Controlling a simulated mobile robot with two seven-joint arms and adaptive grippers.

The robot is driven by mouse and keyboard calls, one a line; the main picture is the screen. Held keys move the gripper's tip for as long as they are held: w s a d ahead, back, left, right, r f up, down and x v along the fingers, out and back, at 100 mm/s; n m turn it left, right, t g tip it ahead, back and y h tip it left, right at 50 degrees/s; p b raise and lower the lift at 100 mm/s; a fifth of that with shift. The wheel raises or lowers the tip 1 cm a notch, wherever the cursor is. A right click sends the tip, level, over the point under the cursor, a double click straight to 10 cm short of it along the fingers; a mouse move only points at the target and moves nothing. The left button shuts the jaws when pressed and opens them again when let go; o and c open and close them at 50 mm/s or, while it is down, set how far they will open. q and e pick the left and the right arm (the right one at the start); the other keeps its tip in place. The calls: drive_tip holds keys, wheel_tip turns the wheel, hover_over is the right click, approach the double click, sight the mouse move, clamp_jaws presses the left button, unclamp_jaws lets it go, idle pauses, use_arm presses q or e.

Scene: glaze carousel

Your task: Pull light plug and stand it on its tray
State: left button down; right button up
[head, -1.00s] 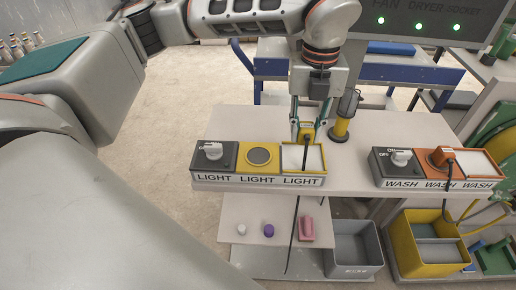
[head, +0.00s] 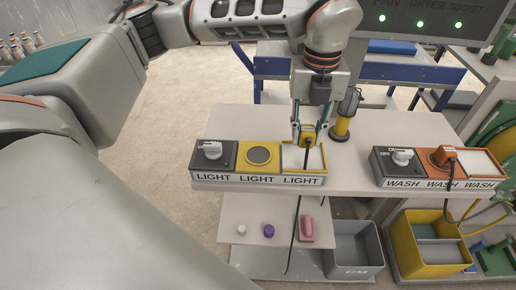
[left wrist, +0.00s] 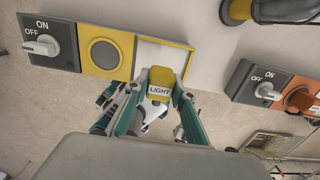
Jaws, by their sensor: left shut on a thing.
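The yellow light plug (head: 307,139) with its dark cord hanging down is between the fingers of my left gripper (head: 308,132), which is shut on it. In the left wrist view the plug (left wrist: 160,84) shows its LIGHT label between the green fingers (left wrist: 158,98). The plug is upright at the light tray (head: 289,158), a pale yellow-rimmed square right of the empty round light socket (head: 259,156). The tray also shows in the left wrist view (left wrist: 165,54). I cannot tell whether the plug touches the tray floor. My right gripper is not in view.
The light switch (head: 212,151) is left of the socket. A yellow-and-grey cylinder (head: 341,127) stands behind the tray. The wash switch (head: 399,158) and plugged-in wash plug (head: 441,156) are to the right. Small items and a grey bin (head: 354,249) are below.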

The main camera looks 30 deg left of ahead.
sight(302, 157)
use_arm(q)
drive_tip(key=shift+f, duration=0.3)
drive_tip(key=shift+f+b, duration=0.3)
drive_tip(key=shift+f, duration=0.05)
drive_tip(key=shift+f+b, duration=0.85)
drive_tip(key=shift+f, duration=0.95)
drive_tip(key=c, duration=1.6)
unclamp_jaws()
